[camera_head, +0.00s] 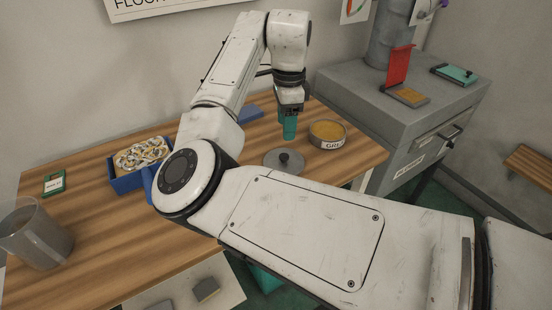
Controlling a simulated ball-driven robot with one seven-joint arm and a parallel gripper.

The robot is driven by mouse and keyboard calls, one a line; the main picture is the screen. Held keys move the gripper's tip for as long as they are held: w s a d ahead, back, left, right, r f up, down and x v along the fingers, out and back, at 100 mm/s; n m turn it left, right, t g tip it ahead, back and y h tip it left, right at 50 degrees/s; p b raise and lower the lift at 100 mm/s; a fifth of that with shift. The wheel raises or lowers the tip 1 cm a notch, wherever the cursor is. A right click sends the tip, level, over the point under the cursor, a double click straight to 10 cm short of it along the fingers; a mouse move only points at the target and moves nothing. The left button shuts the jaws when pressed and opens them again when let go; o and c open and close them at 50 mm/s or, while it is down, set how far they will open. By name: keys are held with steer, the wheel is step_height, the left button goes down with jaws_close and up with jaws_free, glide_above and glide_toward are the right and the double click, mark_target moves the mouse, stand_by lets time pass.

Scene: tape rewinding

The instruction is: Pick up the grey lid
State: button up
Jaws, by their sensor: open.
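The grey lid (284,162) is a flat round disc with a small knob on top. It lies on the wooden table near its front edge, right of the middle of the view. My gripper (289,131) hangs pointing down above the table, behind the lid in the picture and apart from it. Its teal fingers are small here, and I see nothing held between them. My white arm crosses the front of the view and hides part of the table's front edge.
A round tin (327,135) with a tan filling stands right of the gripper. A blue box (127,180) of ring-like pieces, a green card (54,182) and a grey cup (36,236) are on the left. A grey cabinet (403,125) stands at the right.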

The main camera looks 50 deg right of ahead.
mark_target(284, 156)
steer(key=shift+s+d+f, duration=0.15)
steer(key=shift+s+f, duration=0.4)
steer(key=shift+f, duration=0.05)
steer(key=f, duration=0.1)
steer(key=w+f, duration=0.1)
steer(key=shift+w+a+f, duration=0.15)
steer(key=shift+a+f, duration=0.05)
steer(key=shift+f, duration=0.15)
steer(key=shift+s+a+f, duration=0.1)
steer(key=shift+f, duration=1.3)
steer(key=shift+s+f, duration=0.1)
steer(key=shift+f, duration=1.3)
steer(key=shift+c, duration=0.5)
jaws_close()
